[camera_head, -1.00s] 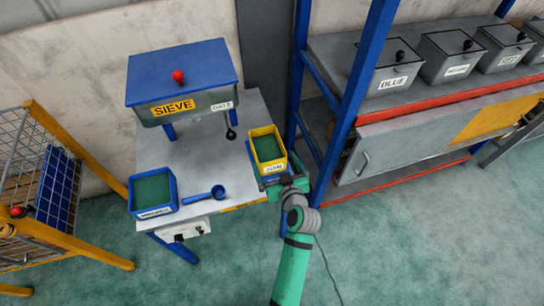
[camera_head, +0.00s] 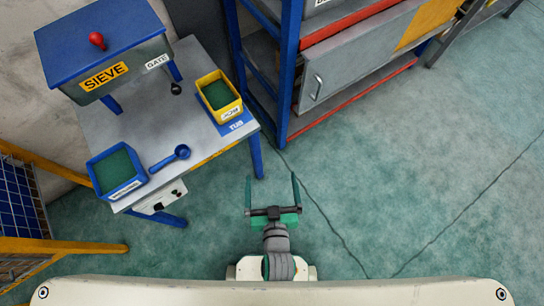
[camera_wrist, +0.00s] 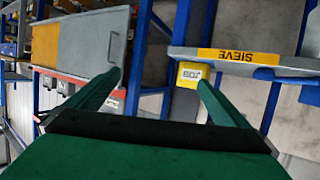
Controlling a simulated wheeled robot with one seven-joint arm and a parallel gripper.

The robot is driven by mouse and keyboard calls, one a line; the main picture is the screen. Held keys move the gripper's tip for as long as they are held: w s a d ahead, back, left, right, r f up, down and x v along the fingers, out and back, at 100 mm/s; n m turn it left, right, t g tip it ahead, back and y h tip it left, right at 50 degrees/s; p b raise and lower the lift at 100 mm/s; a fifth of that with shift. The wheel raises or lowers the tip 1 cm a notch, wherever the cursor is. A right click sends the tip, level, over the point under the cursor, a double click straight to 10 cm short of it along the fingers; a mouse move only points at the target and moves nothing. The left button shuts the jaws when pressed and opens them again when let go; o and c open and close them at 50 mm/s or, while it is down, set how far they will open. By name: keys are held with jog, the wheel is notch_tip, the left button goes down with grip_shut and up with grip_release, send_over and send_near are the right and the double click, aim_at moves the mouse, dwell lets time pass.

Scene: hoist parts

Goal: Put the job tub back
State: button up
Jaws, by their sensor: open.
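The job tub (camera_head: 231,113) is a yellow open box filled with green material. It stands upright at the right end of the grey bench, on a blue patch (camera_head: 237,127) marked TUB; a strip of the patch shows in front of it. Its label also shows in the wrist view (camera_wrist: 195,75), between my fingers near the right one. My gripper (camera_head: 271,184) is open and empty, over the floor in front of the bench and well apart from the tub. It shows open in the wrist view too (camera_wrist: 160,80).
On the bench (camera_head: 160,126) stand a blue sieve box (camera_head: 108,35), a blue tub (camera_head: 116,172) with green fill and a blue scoop (camera_head: 170,158). A blue-framed shelf unit (camera_head: 290,60) stands right of the bench. The floor (camera_head: 400,170) at the right is clear.

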jog(key=s+r+m+t+h, duration=0.1)
jog(key=s+r, duration=0.7)
jog(key=s, duration=0.4)
jog(key=shift+d+r, duration=0.15)
jog(key=shift+r, duration=0.2)
jog(key=shift+s, duration=0.1)
dwell(0.4)
